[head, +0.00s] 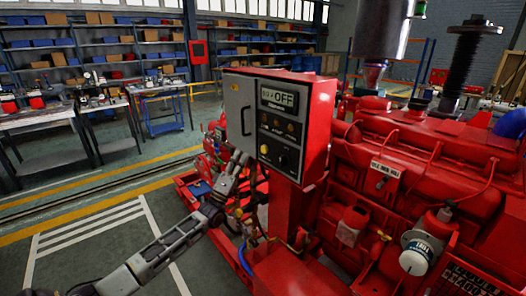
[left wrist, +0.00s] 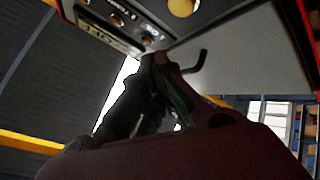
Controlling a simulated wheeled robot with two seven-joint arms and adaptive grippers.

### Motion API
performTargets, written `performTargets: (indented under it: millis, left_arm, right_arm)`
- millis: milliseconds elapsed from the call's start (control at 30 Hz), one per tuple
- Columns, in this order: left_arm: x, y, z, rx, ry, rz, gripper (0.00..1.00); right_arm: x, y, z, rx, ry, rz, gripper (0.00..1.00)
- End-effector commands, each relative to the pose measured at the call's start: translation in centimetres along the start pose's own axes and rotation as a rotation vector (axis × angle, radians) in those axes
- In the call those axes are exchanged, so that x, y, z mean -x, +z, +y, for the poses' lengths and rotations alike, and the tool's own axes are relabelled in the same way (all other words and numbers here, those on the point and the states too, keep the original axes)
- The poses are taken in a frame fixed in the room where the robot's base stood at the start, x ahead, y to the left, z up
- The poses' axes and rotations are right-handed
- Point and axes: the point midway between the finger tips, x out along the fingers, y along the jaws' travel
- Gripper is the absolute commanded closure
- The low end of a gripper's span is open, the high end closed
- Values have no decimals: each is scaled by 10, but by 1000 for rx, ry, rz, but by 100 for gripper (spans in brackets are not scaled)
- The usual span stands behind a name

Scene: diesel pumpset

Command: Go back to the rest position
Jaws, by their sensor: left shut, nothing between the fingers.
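My left gripper (head: 239,158) is raised just in front of the lower left part of the grey control panel on the red control box (head: 318,125). Its fingers are shut and empty. In the left wrist view the dark fingers (left wrist: 155,62) point up toward the panel (left wrist: 130,14), which fills the top of that view. I cannot tell whether the fingertips touch it. My left arm reaches in from the lower left. My right gripper is not in view.
The panel has a display reading OFF (head: 279,99), knobs and a black door handle (head: 243,121). The red diesel engine (head: 430,160) fills the right side. Worktables (head: 50,122) and shelves stand at the back left. The floor left of the pumpset is free.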

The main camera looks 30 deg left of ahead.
Motion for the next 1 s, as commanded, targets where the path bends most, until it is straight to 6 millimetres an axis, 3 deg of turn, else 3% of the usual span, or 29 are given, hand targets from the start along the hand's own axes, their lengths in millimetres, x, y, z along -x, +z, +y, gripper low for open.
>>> performTargets:
  millis: [567,767,1000]
  left_arm:
    - [5,2,-8,-15,-21,-4,100]
    - [32,14,-48,-93,-129,-37,100]
    - [101,41,-124,-250,-345,-134,100]
  right_arm:
    - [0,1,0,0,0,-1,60]
    - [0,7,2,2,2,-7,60]
    - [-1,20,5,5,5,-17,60]
